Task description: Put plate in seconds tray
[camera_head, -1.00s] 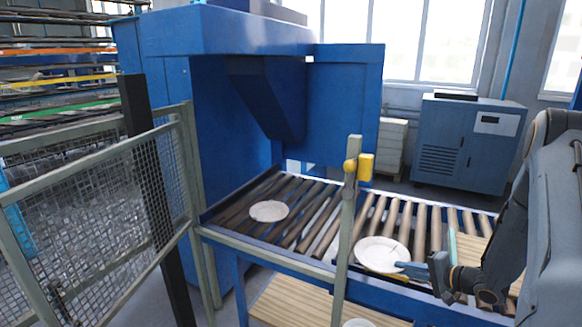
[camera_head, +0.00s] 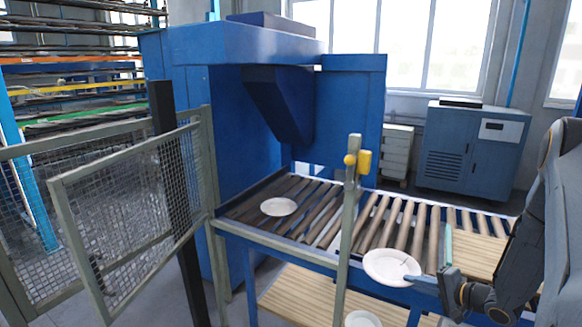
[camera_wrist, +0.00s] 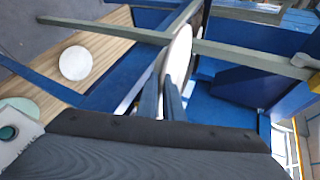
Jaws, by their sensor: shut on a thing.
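A white plate (camera_head: 388,262) with a thin dark line on it is at the front edge of the rollers in the head view, overlapping the blue front rail. My gripper (camera_head: 424,284) is shut on its right rim. In the wrist view the same plate (camera_wrist: 179,55) appears nearly edge-on, between the fingertips of my gripper (camera_wrist: 166,88). Another white plate (camera_head: 278,206) lies farther left on the rollers. A third plate (camera_head: 362,319) is on the lower wooden shelf (camera_head: 290,298), and a white plate (camera_wrist: 76,62) shows on wood in the wrist view. I cannot tell which surface is the seconds tray.
A grey post with yellow fittings (camera_head: 364,161) stands just left of the held plate. A mesh fence gate (camera_head: 130,215) is at the left. The blue dryer housing (camera_head: 250,130) is behind.

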